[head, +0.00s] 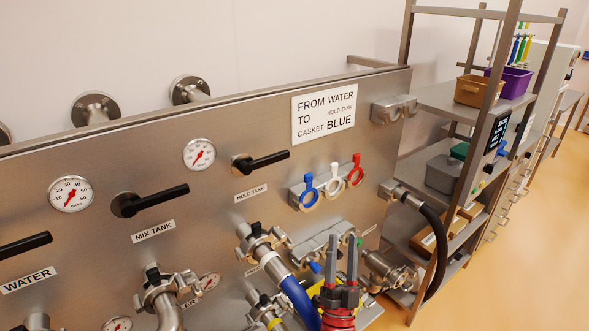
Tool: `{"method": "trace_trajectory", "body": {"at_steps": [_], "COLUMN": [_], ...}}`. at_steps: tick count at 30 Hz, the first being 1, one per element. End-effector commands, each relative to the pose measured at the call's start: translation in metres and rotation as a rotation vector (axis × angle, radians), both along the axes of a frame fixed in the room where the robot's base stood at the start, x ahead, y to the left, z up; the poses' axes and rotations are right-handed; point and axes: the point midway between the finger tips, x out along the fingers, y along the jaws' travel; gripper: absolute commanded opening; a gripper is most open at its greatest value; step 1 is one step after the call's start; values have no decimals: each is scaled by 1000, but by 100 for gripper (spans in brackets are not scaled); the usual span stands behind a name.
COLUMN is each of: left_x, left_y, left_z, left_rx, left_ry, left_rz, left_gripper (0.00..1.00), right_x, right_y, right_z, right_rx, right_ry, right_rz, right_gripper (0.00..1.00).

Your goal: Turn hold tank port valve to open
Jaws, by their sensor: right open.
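The hold tank port valve has a black lever handle (268,161) on a brass-coloured hub, on the steel panel above the HOLD TANK label (250,193). The lever points right, lying roughly along the panel's slant. My right gripper (343,242) is at the lower middle, pointing up, with its two grey fingers apart and nothing between them. It is below and to the right of the lever, clear of it. My left gripper is not in view.
The mix tank lever (158,198) and water lever (22,245) also point right. Blue, white and red gaskets (331,182) hang right of the lever. Pipe fittings and a blue hose (298,300) crowd below. A sign (324,113) is above; shelving (440,97) stands right.

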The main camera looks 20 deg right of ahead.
Motion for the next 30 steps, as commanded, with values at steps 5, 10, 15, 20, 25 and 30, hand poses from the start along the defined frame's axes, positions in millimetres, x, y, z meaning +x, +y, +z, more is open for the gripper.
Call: {"method": "trace_trajectory", "body": {"at_steps": [5,10,15,20,25,30], "left_x": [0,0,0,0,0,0], "left_y": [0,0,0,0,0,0], "left_z": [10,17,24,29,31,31], "left_rx": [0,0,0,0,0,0], "left_ry": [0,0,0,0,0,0], "left_rz": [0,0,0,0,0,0], "left_gripper": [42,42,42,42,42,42], "right_x": [78,131,155,151,139,141], "right_y": [-35,-32,-1,34,56,64], "right_z": [27,51,84,109,119,119], "right_rx": [300,555,744,836,869,876], "right_ry": [166,322,499,674,796,828], "right_rz": [218,482,758,945,1031,1050], "right_gripper": [60,60,60,60,60,60]}}
